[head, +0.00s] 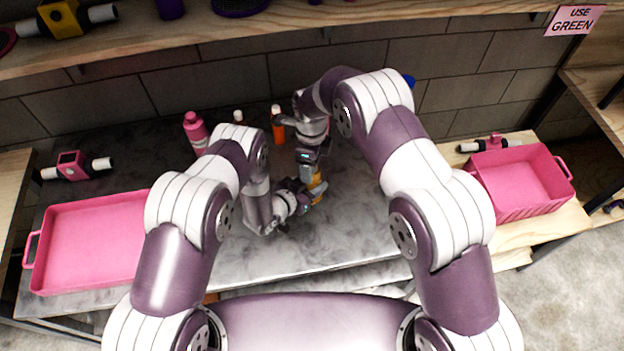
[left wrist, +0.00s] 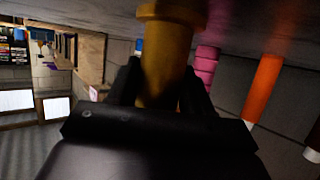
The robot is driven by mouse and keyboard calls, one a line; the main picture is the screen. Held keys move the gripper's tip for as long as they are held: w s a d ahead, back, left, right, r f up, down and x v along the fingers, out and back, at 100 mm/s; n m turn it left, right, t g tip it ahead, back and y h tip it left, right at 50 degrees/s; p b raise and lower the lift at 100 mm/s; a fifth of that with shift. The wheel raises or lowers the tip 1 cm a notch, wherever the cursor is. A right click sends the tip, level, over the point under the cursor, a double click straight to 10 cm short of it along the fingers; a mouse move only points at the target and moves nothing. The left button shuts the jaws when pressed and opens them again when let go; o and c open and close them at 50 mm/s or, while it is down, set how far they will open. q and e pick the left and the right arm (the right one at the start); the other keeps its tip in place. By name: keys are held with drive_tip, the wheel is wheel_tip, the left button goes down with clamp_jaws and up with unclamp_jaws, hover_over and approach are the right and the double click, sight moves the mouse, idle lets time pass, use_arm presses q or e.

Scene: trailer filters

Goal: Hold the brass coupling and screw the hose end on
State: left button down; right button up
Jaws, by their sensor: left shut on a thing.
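The brass coupling (head: 318,187) shows as a small yellow-brown piece above the grey marble worktop. My left gripper (head: 309,194) is shut on it from the left. In the left wrist view the brass coupling (left wrist: 166,65) stands between the two dark fingers (left wrist: 165,100). My right gripper (head: 309,168) reaches down from above, directly over the coupling and close to the left gripper. Its fingertips are too small and covered to tell whether they are open or shut. I cannot make out the hose end; it may be hidden by the grippers.
A pink bottle (head: 196,131) and an orange bottle (head: 278,127) stand behind the grippers. A pink tray (head: 90,243) is at left, a pink bin (head: 522,181) at right. A wooden shelf (head: 250,25) overhangs the back.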

wheel_tip(320, 180, up, 12)
idle(0.6)
use_arm(q)
drive_tip(key=shift+c, duration=2)
unclamp_jaws()
use_arm(e)
wheel_tip(320, 180, down, 2)
drive_tip(key=shift+f+b, duration=0.1)
drive_tip(key=shift+b, duration=1)
use_arm(q)
drive_tip(key=v, duration=1.2)
drive_tip(key=shift+s+a, duration=0.25)
